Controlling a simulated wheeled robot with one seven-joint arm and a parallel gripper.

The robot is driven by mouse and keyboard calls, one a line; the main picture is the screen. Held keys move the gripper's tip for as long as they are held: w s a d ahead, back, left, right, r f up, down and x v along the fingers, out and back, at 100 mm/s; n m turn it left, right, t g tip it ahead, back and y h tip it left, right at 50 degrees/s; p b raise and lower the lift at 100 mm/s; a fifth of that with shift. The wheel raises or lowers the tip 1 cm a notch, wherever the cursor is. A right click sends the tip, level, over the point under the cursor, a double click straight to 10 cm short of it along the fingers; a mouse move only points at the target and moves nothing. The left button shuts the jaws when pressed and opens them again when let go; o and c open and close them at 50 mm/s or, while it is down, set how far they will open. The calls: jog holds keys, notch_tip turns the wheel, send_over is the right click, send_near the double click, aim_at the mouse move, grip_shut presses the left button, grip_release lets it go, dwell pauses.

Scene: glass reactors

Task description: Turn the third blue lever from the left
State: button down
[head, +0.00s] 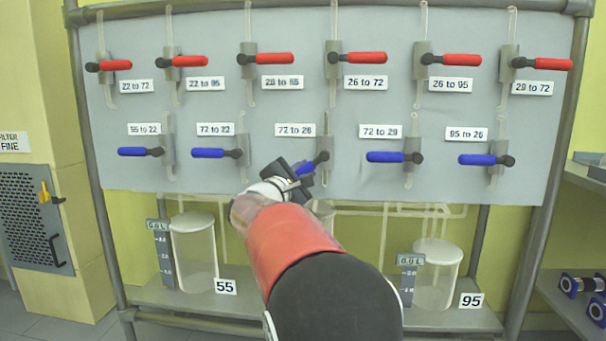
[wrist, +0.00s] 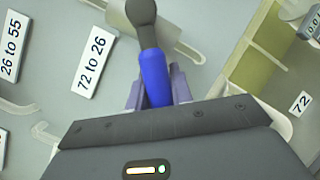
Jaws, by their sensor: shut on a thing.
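The third blue lever (head: 304,168) from the left sits under the label "72 to 26". In the head view its blue handle is mostly hidden by my gripper (head: 290,175); it tilts down to the left from its dark pivot (head: 321,157). In the wrist view the blue lever (wrist: 153,75) runs from its dark knob at the top down between the two fingers of my gripper (wrist: 155,92). The fingers are shut on the handle's end. The other blue levers, such as the one under "72 to 22" (head: 208,153), lie about level, pointing left.
A row of red levers (head: 265,58) runs along the top of the grey panel (head: 300,107), pointing right. Neighbouring blue lever "72 to 29" (head: 385,157) is close on the right. Glass vessels (head: 193,250) and (head: 437,270), a second vessel, stand on the shelf below.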

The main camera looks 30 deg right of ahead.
jog(key=c, duration=1.2)
grip_release()
jog(key=shift+c, duration=0.2)
jog(key=v, duration=0.8)
jog(key=shift+c, duration=0.3)
